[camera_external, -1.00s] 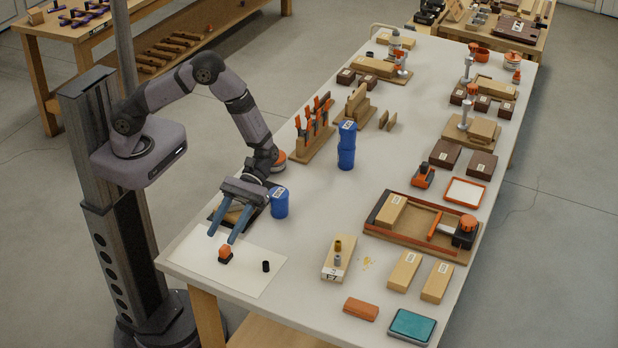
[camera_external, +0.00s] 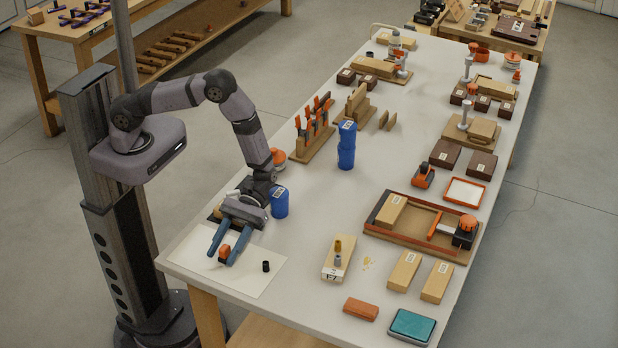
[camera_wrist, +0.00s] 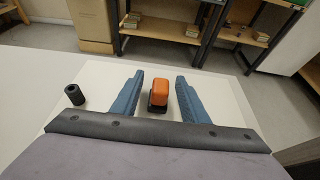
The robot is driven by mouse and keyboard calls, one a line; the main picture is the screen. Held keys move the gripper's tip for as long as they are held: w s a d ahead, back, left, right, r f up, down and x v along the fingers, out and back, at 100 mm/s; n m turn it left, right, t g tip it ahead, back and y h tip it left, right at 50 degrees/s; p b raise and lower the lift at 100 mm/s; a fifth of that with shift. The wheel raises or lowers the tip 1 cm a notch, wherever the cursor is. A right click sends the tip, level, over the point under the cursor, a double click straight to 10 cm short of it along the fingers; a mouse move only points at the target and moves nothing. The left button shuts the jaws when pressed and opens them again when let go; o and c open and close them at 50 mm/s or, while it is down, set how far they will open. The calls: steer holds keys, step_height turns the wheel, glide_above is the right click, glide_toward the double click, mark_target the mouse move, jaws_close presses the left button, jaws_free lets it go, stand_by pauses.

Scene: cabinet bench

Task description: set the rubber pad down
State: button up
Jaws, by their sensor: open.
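A small block with an orange top and black base (camera_external: 224,252) stands on a white sheet at the near left of the bench. It also shows in the wrist view (camera_wrist: 159,93). My gripper (camera_external: 224,256) is open and low over the sheet, its two blue fingers on either side of the block. In the wrist view, gaps show between the block and both fingers. I cannot tell which piece is the rubber pad.
The white sheet (camera_external: 252,283) is bare around the pieces. A blue canister (camera_external: 279,203) stands close beside my wrist, behind the sheet. A wooden block with small fittings (camera_external: 338,262) is to the right. The bench edge is just in front.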

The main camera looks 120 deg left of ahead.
mark_target(221, 251)
steer(key=shift+d+f, duration=0.25)
steer(key=shift+d, duration=0.35)
steer(key=shift+c, duration=0.3)
jaws_close()
steer(key=shift+r, duration=0.15)
steer(key=shift+r+b, duration=0.75)
steer(key=shift+r, duration=4.15)
